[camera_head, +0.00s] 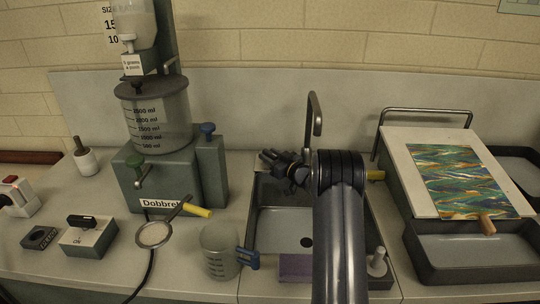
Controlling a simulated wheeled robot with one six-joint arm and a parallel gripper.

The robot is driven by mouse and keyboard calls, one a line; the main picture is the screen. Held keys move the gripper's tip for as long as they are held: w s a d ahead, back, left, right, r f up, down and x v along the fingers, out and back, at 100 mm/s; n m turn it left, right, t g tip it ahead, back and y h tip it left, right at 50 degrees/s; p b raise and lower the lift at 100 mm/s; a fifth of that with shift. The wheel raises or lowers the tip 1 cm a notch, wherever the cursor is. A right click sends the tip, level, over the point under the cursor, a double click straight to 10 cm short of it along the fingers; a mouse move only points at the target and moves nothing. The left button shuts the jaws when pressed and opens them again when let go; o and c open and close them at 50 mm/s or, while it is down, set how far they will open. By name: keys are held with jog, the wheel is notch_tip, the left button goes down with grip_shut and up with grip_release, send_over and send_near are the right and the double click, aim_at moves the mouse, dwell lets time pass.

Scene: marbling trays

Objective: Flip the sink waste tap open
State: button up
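The grey sink (262,222) lies at the middle of the counter, with a dark drain hole (306,242) in its floor. My arm crosses in front and hides its right part. A blue lever-like fitting (248,258) sits at the sink's front left edge. A yellow stub (376,175) shows just right of my arm at the sink's back right; the rest of it is hidden. I cannot tell which of these is the waste tap. My gripper (268,158) is dark and points left over the sink's back edge. No held object shows, and its finger gap is unclear.
A tall bent spout (314,118) rises behind my arm. A measuring cup (219,252) stands left of the sink, beside a yellow-handled strainer (155,234). A purple block (294,267) lies at the sink's front. A dispenser (158,120) stands left; a marbled sheet (462,180) lies right.

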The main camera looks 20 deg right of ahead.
jog(key=shift+w, duration=0.2)
grip_shut()
dwell(0.4)
